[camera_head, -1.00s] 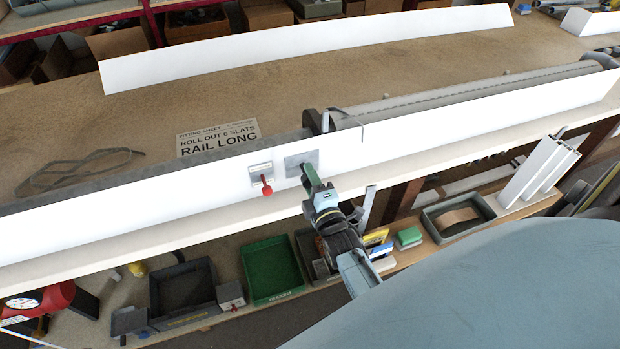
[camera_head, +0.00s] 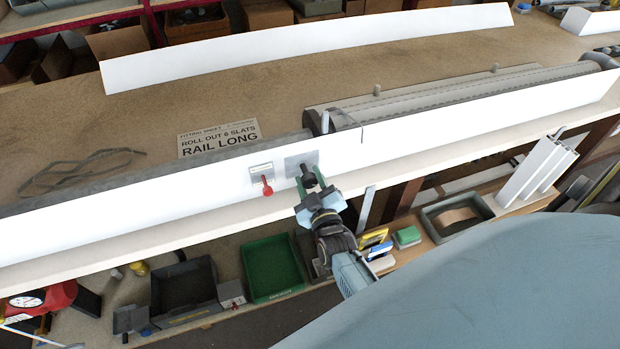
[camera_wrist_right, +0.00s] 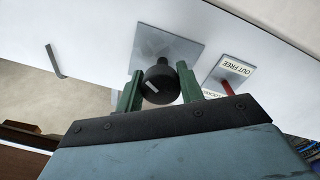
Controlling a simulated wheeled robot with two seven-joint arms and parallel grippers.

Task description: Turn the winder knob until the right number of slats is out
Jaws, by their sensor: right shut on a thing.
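The black winder knob (camera_wrist_right: 160,82) stands out from a grey plate (camera_head: 301,163) on the front of the long white box (camera_head: 420,130). My right gripper (camera_head: 308,182) has its green fingers on both sides of the knob and is shut on it. In the wrist view the gripper (camera_wrist_right: 160,90) shows a light mark on the knob. Grey slats (camera_head: 450,97) lie out behind the box, with two small pegs on their far edge; I cannot count them surely. A sheet (camera_head: 219,138) reads "ROLL OUT 6 SLATS, RAIL LONG". My left gripper is not in view.
A red lever (camera_head: 267,187) sits on a labelled plate left of the knob; one label reads "OUT FREE". A long white strip (camera_head: 300,48) lies at the back of the bench. Below are a green tray (camera_head: 272,268) and dark bins.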

